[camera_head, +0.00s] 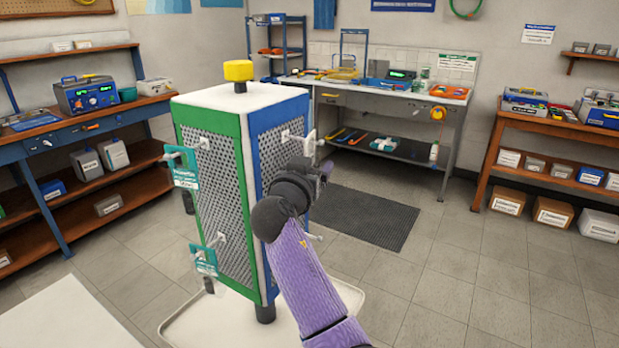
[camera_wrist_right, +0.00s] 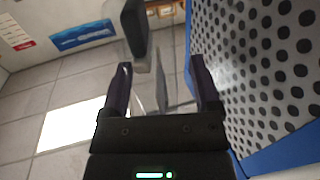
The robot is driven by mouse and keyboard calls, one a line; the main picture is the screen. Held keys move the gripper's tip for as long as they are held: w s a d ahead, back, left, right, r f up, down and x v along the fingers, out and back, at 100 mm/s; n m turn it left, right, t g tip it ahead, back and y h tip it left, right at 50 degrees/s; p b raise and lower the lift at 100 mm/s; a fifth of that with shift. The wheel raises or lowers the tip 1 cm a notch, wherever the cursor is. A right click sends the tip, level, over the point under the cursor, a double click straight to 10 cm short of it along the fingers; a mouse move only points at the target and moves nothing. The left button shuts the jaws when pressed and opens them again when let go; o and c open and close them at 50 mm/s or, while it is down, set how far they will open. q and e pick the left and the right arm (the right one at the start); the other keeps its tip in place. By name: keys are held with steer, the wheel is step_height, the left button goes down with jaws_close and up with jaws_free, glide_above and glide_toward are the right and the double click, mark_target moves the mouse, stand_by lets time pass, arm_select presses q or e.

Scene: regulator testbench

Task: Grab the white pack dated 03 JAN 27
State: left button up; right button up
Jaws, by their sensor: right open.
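A rotating-style display stand with a green-edged perforated face (camera_head: 215,165) and a blue-edged perforated face (camera_head: 275,150) stands in the middle of the head view. A whitish pack (camera_head: 309,142) hangs at the blue side, partly hidden behind my right gripper (camera_head: 324,170). No date is readable. Two teal-labelled packs, an upper one (camera_head: 184,172) and a lower one (camera_head: 205,262), hang on the green side. In the right wrist view my right gripper (camera_wrist_right: 161,78) is open beside the perforated panel (camera_wrist_right: 265,60). A dark piece (camera_wrist_right: 135,30) and something translucent show near and between its fingers. My left gripper is not in view.
The stand has a yellow knob (camera_head: 239,71) on top and a pale base plate (camera_head: 190,325). A workbench (camera_head: 400,95) stands behind, with shelves at left and right. A dark mat (camera_head: 365,217) lies on the floor.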

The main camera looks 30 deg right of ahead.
jaws_close()
stand_by(0.3)
